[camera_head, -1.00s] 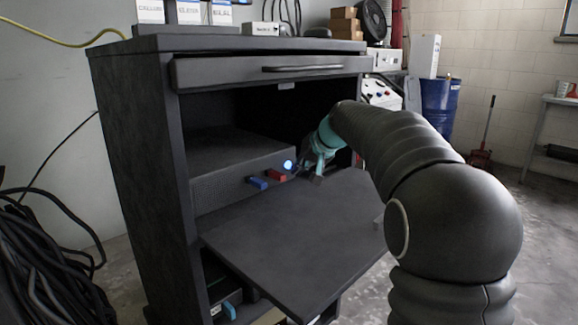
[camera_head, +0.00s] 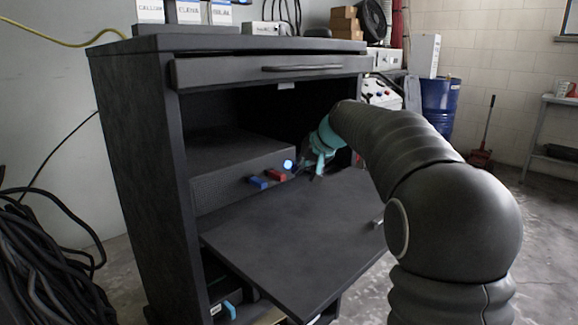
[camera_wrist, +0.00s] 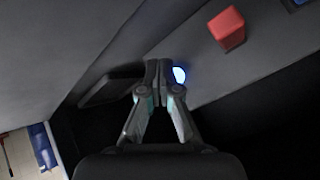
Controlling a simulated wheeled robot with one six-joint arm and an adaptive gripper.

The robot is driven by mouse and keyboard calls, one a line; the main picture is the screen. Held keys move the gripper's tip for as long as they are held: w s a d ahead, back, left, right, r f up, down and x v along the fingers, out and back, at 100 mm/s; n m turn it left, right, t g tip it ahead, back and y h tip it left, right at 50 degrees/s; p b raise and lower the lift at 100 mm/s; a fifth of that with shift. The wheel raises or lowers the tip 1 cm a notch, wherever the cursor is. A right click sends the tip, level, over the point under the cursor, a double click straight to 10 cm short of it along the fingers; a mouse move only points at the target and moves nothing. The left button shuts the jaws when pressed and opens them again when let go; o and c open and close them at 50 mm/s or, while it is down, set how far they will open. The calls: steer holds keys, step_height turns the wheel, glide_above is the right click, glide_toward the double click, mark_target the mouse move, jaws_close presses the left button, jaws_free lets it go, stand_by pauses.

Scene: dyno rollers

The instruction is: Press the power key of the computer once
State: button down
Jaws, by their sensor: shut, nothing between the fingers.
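The computer (camera_head: 222,165) is a dark box inside the black cabinet. Its power key (camera_head: 288,165) glows blue-white on the front face, beside a red plug and a blue plug. In the wrist view the glowing key (camera_wrist: 179,75) shows just right of my fingertips, partly hidden by them. My gripper (camera_head: 318,172) is inside the cabinet opening, just right of the key in the head view. In the wrist view my gripper (camera_wrist: 158,68) is shut with its fingertips together and nothing between them. I cannot tell whether the tips touch the computer's face.
The red plug (camera_head: 276,175) and blue plug (camera_head: 258,182) stick out close to the key. The cabinet's flap (camera_head: 290,235) hangs open below my gripper. The drawer (camera_head: 270,69) is above the opening. Coiled black cables (camera_head: 50,270) lie at the left.

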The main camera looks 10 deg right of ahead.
steer(key=shift+w+a, duration=0.1)
steer(key=shift+w+a, duration=0.15)
steer(key=shift+w, duration=0.1)
steer(key=shift+w+a+p, duration=0.25)
steer(key=shift+w+p, duration=0.05)
steer(key=shift+p, duration=0.1)
stand_by(0.8)
steer(key=shift+s+d, duration=0.1)
steer(key=shift+s+d+b, duration=0.35)
steer(key=shift+s+b, duration=0.15)
steer(key=shift+s, duration=0.05)
stand_by(0.3)
steer(key=shift+s+d+f+b, duration=0.1)
steer(key=shift+s+d+b, duration=0.65)
steer(key=shift+s, duration=0.2)
steer(key=shift+s+d+b, duration=0.55)
steer(key=shift+s+d, duration=0.2)
steer(key=shift+s, duration=0.35)
